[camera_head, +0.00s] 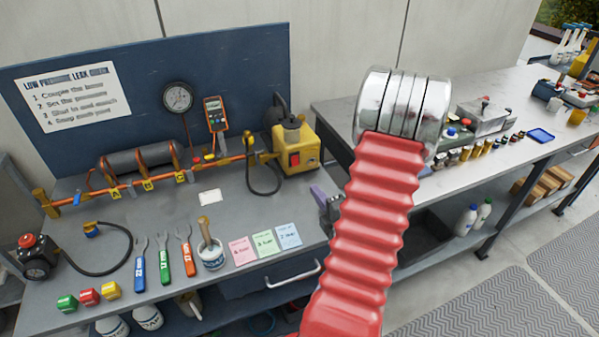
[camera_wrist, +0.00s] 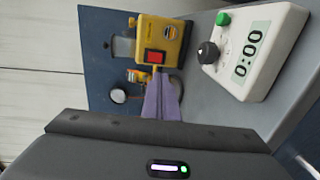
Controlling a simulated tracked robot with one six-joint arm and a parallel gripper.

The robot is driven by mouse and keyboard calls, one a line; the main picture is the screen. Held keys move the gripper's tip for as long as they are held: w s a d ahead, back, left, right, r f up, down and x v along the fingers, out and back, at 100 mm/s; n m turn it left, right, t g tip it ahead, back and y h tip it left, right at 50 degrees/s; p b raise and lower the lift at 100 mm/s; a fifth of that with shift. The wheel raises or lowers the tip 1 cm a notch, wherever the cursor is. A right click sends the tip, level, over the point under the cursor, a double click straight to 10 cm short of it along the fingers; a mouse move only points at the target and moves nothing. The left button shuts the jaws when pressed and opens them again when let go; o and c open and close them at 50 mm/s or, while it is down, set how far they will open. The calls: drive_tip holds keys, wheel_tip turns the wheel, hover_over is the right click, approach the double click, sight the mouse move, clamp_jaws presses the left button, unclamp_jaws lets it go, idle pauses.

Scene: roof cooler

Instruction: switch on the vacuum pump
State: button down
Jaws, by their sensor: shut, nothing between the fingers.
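The vacuum pump is a yellow box (camera_head: 308,148) with a dark top fitting, at the right end of the bench below the blue board. A red switch (camera_head: 294,159) is on its front face. In the wrist view the yellow pump (camera_wrist: 172,26) and its red switch (camera_wrist: 155,57) lie straight ahead of the fingertips. My gripper (camera_wrist: 159,76) is shut and empty, its purple fingers together and pointing at the pump. In the head view my gripper (camera_head: 318,194) shows only in part, apart from the pump and in front of it; my red arm hides the rest. I cannot tell the switch's position.
A white timer (camera_wrist: 245,50) reading 0:00, with a green button and black knob, stands close right of the fingers in the wrist view. A black hose (camera_head: 262,190) loops beside the pump. Coloured cards (camera_head: 264,243) lie at the front edge. The orange manifold (camera_head: 125,187) is left.

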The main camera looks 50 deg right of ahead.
sight(295, 165)
drive_tip(key=shift+w, duration=0.1)
drive_tip(key=x, duration=1.4)
idle(0.4)
drive_tip(key=v, duration=1.4)
drive_tip(key=shift+f, duration=0.1)
